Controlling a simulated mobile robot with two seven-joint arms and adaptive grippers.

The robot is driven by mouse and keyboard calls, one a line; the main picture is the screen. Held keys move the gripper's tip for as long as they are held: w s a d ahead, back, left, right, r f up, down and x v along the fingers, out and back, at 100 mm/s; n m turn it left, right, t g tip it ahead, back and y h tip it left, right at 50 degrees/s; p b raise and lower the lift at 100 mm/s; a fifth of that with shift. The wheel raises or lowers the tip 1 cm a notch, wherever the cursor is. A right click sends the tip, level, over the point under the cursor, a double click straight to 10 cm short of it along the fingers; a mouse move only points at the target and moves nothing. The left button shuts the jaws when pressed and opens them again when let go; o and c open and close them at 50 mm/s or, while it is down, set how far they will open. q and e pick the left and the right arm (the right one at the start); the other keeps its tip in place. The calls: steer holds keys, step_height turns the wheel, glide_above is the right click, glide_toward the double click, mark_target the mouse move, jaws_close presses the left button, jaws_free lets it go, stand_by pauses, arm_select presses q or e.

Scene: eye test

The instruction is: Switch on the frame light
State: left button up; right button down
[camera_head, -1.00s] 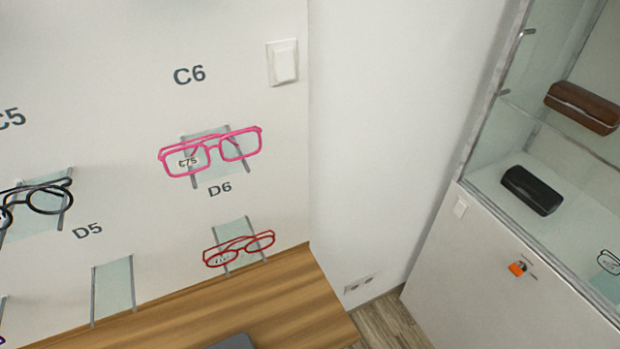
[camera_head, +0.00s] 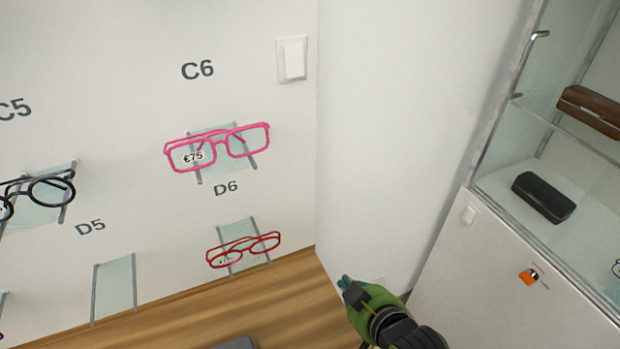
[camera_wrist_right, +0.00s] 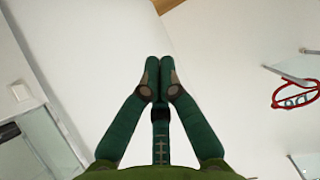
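A white rocker switch (camera_head: 291,59) is on the wall, right of the label C6 and near the wall corner. A smaller white switch (camera_head: 468,215) is on the cabinet front; it also shows in the right wrist view (camera_wrist_right: 20,91). I cannot tell from markings which one works the frame light. My right gripper (camera_head: 345,283), green and black, is at the bottom, below and well apart from the wall switch. In the right wrist view its fingertips (camera_wrist_right: 159,66) are together with nothing between them. My left gripper is not in view.
Pink glasses (camera_head: 218,147) and red glasses (camera_head: 243,250) sit on wall holders near the wall switch.

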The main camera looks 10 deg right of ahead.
steer(key=w+a+r+t+y, duration=0.15)
steer(key=r+t, duration=0.25)
steer(key=r, duration=0.4)
steer(key=w+a+r+t, duration=0.1)
steer(key=w+r+t, duration=0.25)
steer(key=r, duration=0.55)
steer(key=s+r+t+y, duration=0.1)
steer(key=s+r+t, duration=0.3)
steer(key=r, duration=0.8)
steer(key=shift+t, duration=1.25)
steer(key=shift+w+y, duration=0.1)
steer(key=shift+y, duration=0.15)
steer(key=p, duration=0.5)
glide_toward(299, 63)
step_height(299, 63, up, 5)
steer(key=w, duration=0.1)
steer(key=w+f, duration=0.1)
steer(key=w+p, duration=0.1)
steer(key=w, duration=0.1)
steer(key=shift+a+f, duration=0.3)
steer(key=shift+a, duration=0.05)
steer(key=shift+w, duration=0.1)
